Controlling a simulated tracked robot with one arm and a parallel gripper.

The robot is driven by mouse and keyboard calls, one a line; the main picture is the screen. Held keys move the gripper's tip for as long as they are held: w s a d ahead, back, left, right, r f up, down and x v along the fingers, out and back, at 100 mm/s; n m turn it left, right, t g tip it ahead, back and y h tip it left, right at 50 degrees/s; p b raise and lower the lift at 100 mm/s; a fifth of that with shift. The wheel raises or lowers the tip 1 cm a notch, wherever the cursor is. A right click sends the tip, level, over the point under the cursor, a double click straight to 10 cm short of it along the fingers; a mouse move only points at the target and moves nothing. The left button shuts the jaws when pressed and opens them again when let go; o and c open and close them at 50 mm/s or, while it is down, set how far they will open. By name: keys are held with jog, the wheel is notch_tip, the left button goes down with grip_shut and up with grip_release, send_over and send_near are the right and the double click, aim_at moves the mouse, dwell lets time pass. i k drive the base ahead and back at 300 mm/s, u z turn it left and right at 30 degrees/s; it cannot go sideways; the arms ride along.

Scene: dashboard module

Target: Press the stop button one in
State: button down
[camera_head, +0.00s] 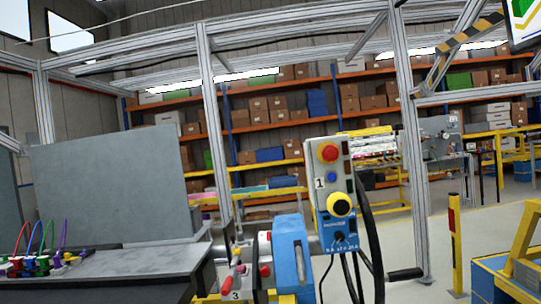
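A grey panel (321,215) labelled "1" stands upright right of the picture's centre. A blue plate with a black knob (340,237) is at the panel's foot. My gripper is not in view, and nothing covers the red button.
A blue box (290,252) and a part labelled "3" (235,294) stand lower left of the panel. Black cables (371,235) hang at its right, near a black handle (405,274). A table (150,262) with coloured cables is left. A yellow post (453,245) stands right.

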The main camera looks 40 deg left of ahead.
aim_at(330, 153)
jog(key=u, duration=0.5)
jog(key=i, duration=1.15)
jog(key=u, duration=0.55)
